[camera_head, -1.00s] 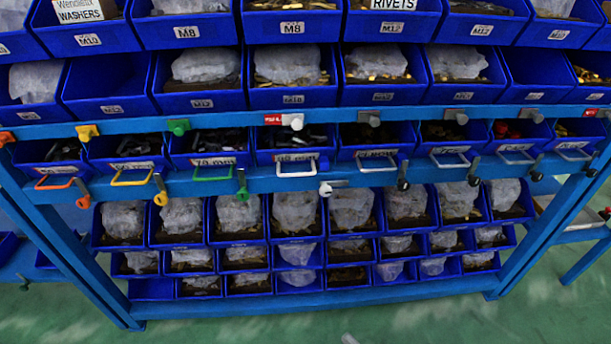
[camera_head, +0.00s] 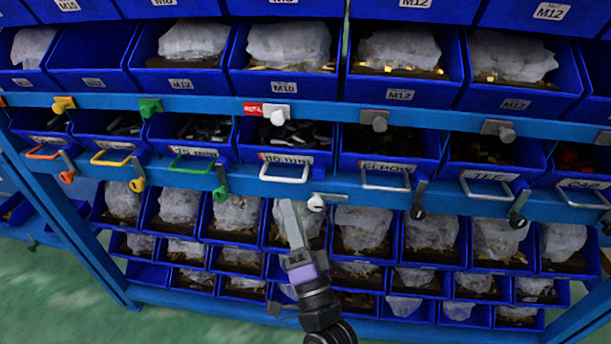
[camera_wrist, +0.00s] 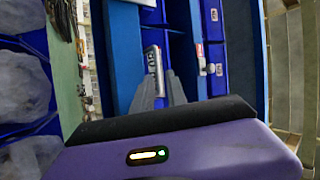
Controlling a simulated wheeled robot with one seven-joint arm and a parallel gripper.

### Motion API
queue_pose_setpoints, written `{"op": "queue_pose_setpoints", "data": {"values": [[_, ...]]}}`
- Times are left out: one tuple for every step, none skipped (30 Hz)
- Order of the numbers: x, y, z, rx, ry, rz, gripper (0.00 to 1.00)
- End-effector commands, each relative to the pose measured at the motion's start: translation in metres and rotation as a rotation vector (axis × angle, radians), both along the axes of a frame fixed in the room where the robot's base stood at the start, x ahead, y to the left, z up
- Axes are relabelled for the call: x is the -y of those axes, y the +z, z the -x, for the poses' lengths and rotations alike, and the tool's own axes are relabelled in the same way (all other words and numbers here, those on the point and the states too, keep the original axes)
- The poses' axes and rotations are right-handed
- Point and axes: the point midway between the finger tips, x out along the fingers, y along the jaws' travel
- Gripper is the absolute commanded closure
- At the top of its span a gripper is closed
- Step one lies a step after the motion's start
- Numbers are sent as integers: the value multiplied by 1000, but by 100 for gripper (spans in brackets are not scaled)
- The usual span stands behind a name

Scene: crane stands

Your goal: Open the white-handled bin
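The white-handled bin (camera_head: 285,158) is a blue bin in the middle row of the rack, holding dark parts. Its white handle (camera_head: 284,174) is on its front; a pale handle also shows between my fingers in the wrist view (camera_wrist: 153,68). A white knob (camera_head: 278,117) is on the rail above it. Below it, a white-knobbed latch (camera_head: 317,203) has its grey lever lying sideways, while neighbouring levers hang down. My gripper (camera_head: 288,206) points up just below the handle. In the wrist view its fingertips (camera_wrist: 160,77) are apart, with nothing clearly held.
A green-handled bin (camera_head: 192,160) is to the left, and a grey-handled elbow bin (camera_head: 386,170) to the right. Hanging levers project below both. Lower bins (camera_head: 365,232) with bagged parts stand behind my gripper. Green floor (camera_head: 60,290) is open at the lower left.

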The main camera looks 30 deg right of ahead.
Motion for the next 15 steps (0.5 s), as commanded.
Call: {"op": "queue_pose_setpoints", "data": {"values": [[2, -8, 1, -5, 11, -38, 82], [3, -9, 2, 0, 18, -59, 82], [5, -7, 3, 8, 24, -79, 82], [6, -6, 4, 15, 29, -92, 82], [6, -6, 4, 18, 32, -100, 82], [6, -5, 4, 21, 36, -108, 82], [7, -4, 3, 23, 38, -112, 82], [7, -3, 2, 23, 39, -115, 82], [7, -2, -1, 25, 40, -117, 82], [8, 0, -3, 25, 40, -117, 82], [8, 2, -6, 24, 41, -116, 82], [9, 5, -11, 24, 41, -116, 82], [9, 8, -15, 25, 40, -116, 82], [10, 10, -18, 25, 40, -116, 82], [11, 13, -24, 24, 40, -116, 82]]}}
